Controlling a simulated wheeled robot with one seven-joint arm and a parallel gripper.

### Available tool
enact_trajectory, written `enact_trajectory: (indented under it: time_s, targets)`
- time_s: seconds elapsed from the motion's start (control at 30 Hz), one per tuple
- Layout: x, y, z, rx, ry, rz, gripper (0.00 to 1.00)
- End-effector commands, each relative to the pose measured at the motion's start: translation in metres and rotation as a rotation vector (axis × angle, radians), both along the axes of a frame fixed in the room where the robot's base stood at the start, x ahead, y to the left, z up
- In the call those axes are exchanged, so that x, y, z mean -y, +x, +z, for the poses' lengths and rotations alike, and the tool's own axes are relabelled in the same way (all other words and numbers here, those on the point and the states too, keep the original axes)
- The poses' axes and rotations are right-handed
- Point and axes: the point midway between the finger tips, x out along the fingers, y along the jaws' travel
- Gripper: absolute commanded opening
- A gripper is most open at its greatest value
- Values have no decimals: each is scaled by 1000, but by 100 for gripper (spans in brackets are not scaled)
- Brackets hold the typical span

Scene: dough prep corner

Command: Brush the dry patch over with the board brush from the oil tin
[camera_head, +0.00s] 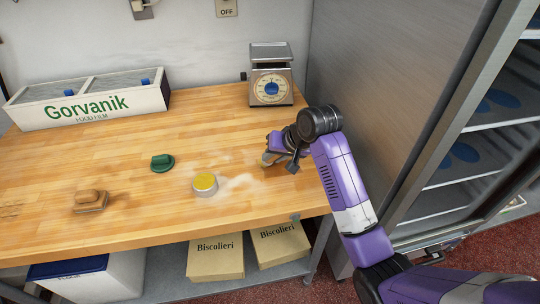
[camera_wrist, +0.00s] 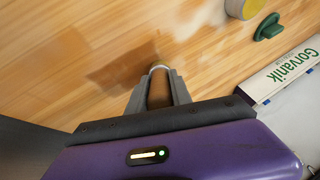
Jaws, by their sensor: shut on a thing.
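My gripper (camera_head: 272,154) is low over the right part of the wooden worktop, shut on a brown, rounded wooden handle, taken to be the board brush (camera_wrist: 158,90). Its bristles are hidden in the wrist view, so I cannot tell whether they touch the wood. The oil tin (camera_head: 205,185), a round tin with yellow inside, stands left of my gripper near the front edge; part of it shows in the wrist view (camera_wrist: 243,8). A pale, dusty patch (camera_head: 238,182) lies just right of the tin. A darker patch (camera_wrist: 122,68) beside the handle may be shadow.
A green knobbed tool (camera_head: 162,163) and a brown wooden block (camera_head: 90,201) lie left of the tin. A Gorvanik box (camera_head: 90,105) and a scale (camera_head: 271,75) stand at the back. A steel fridge (camera_head: 390,100) bounds the right side. The worktop's middle is mostly clear.

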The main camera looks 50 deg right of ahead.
Motion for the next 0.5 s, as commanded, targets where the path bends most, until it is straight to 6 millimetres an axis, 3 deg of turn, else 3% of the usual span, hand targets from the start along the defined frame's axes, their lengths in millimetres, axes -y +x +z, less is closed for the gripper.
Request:
enact_trajectory:
  time_s: [0.5]
  targets:
    - [31, -21, 1, 0, -1, -2, 0]
